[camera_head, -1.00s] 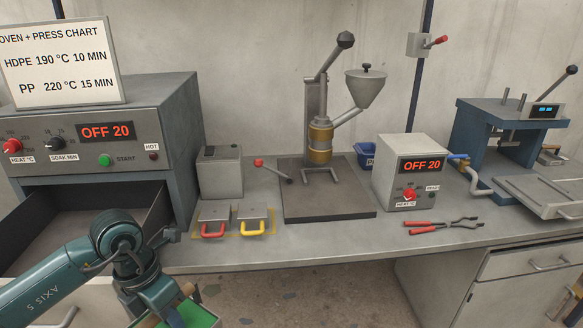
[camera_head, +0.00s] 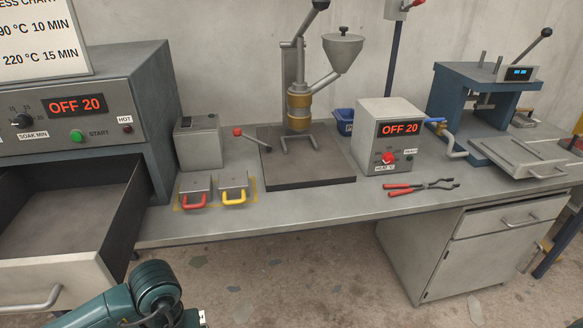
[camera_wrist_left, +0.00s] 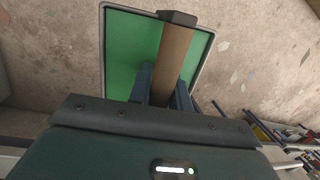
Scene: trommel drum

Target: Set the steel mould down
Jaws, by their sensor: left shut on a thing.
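My left gripper (camera_wrist_left: 163,90) is shut on a brown bar (camera_wrist_left: 172,62) with a dark end cap. A green panel with a grey rim (camera_wrist_left: 125,50) lies behind the bar in the left wrist view; I cannot tell whether the two are joined. In the head view only part of my left arm shows at the bottom left, and the gripper is out of frame. Two steel moulds sit side by side on the bench, one with a red handle (camera_head: 195,186) and one with a yellow handle (camera_head: 233,183). My right gripper is not in view.
The oven drawer (camera_head: 60,215) stands open at left. A press (camera_head: 298,100) on a dark base, a grey control box (camera_head: 390,140), red-handled pliers (camera_head: 422,187) and a blue press (camera_head: 480,105) stand along the bench (camera_head: 330,207). The bench front strip is mostly clear.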

